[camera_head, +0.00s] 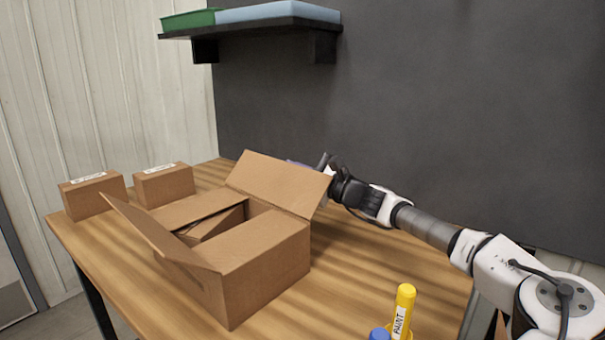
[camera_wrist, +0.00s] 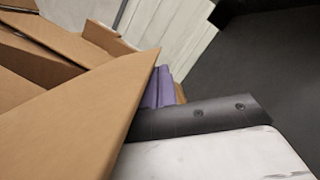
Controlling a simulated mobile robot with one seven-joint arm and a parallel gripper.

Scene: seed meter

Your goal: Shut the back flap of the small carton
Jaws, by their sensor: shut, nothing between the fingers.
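The small carton (camera_head: 265,280) stands open on the table. Its back flap (camera_head: 280,183) is raised and leans outward, towards the dark wall. The opposite flap (camera_head: 155,235) also stands up, tilted outward at the left. The two side panels between them lie folded inward, with a dark gap in the middle. My gripper (camera_head: 298,163) is shut and empty behind the back flap, which hides most of its fingers. In the wrist view the flap (camera_wrist: 85,125) fills the lower left, close beside my purple fingers (camera_wrist: 160,88). I cannot tell whether they touch it.
Two closed boxes (camera_head: 93,194) (camera_head: 163,184) sit at the table's far left. A yellow paint marker (camera_head: 403,312) and a blue-capped item (camera_head: 379,334) stand at the front right. A dark shelf (camera_head: 260,28) with green and pale blue bins hangs above.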

